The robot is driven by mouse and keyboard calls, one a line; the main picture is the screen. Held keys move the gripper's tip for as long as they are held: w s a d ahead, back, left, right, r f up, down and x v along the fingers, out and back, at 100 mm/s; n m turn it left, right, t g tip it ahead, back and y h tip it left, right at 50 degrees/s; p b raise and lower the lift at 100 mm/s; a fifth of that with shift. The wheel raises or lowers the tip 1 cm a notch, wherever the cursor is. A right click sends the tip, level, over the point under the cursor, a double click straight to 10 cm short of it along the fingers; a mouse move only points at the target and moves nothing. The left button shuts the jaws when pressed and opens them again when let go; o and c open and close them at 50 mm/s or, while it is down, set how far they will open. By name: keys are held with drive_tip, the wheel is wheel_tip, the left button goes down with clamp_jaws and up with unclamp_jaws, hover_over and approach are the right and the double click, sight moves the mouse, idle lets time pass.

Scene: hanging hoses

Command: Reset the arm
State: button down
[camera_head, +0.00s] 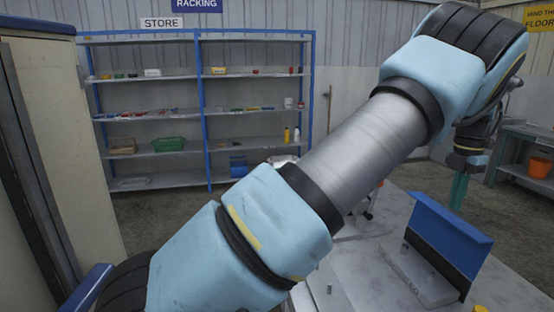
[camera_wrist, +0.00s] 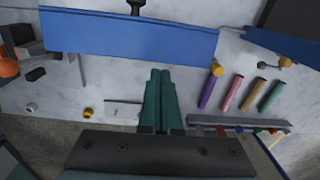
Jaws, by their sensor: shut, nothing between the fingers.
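My gripper (camera_wrist: 158,98) shows in the wrist view with its two green fingers together and nothing between them. It points down over a pale table top (camera_wrist: 120,75). In the head view my blue and grey arm crosses the picture from lower left to upper right, and the gripper's green fingers (camera_head: 459,191) hang at the right, behind the blue board (camera_head: 450,228). The same kind of blue board (camera_wrist: 130,35) lies ahead of the fingertips in the wrist view. The fingers look clear of it, though the exact gap cannot be told.
Several coloured hoses, purple (camera_wrist: 207,92), pink (camera_wrist: 232,92), tan (camera_wrist: 254,93) and green (camera_wrist: 272,95), are right of the fingers, near a grey rail (camera_wrist: 235,121). Blue racking (camera_head: 207,110) stands at the back. A workbench with an orange bucket (camera_head: 540,166) is at far right.

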drive_tip(key=w+a+m, duration=0.4)
drive_tip(key=w+a, duration=0.1)
drive_tip(key=a, duration=0.9)
drive_tip(key=w+a+m, duration=0.3)
drive_tip(key=w+a, duration=0.1)
drive_tip(key=a, duration=0.9)
drive_tip(key=s+a+f+m, duration=0.1)
drive_tip(key=s+a+m, duration=0.4)
drive_tip(key=a, duration=0.3)
drive_tip(key=s+a+f+m+t+b, duration=0.1)
drive_tip(key=s+a+m, duration=0.4)
drive_tip(key=a, duration=0.3)
drive_tip(key=s+a+f+m+t, duration=0.1)
drive_tip(key=s+a+f+m, duration=0.1)
drive_tip(key=s+a+m, duration=0.3)
drive_tip(key=a, duration=0.4)
drive_tip(key=shift+s+b, duration=0.35)
idle(2.5)
